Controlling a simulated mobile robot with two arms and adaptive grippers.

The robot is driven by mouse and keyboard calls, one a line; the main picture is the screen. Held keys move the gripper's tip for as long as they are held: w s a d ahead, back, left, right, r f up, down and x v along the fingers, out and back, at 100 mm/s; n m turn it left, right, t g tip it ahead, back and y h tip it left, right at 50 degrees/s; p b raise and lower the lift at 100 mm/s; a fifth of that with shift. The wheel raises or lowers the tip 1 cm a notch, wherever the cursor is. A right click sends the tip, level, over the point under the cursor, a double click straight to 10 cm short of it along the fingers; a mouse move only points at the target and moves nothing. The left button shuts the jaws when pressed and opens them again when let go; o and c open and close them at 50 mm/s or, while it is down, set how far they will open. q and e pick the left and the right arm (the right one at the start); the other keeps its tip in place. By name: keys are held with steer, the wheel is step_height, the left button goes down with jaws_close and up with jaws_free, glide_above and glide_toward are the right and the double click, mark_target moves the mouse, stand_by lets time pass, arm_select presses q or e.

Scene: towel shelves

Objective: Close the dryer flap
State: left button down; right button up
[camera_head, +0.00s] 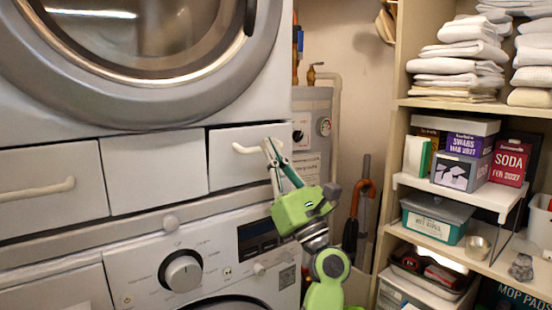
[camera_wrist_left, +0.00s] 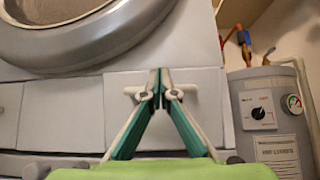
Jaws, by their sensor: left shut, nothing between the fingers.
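The dryer flap (camera_head: 235,168) is a white panel at the right end of the row below the upper machine's round door. Dark gaps run along its left and top edges, so it looks not quite flush. Its pale bar handle (camera_head: 245,149) is partly hidden by my left gripper (camera_head: 271,147), whose fingers are shut with nothing between them. The left wrist view shows the flap (camera_wrist_left: 190,128) straight ahead, with the shut fingertips (camera_wrist_left: 163,84) in front of the middle of the handle (camera_wrist_left: 131,91). I cannot tell whether they touch. My right gripper is not in view.
A lower machine with a dial (camera_head: 181,273) stands below the flap. Shelves on the right hold towels (camera_head: 455,67) and boxes (camera_head: 468,160).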

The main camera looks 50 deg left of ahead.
arm_select(q)
steer(key=shift+a+r, duration=0.3)
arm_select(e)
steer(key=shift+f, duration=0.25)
arm_select(q)
steer(key=shift+d, duration=0.1)
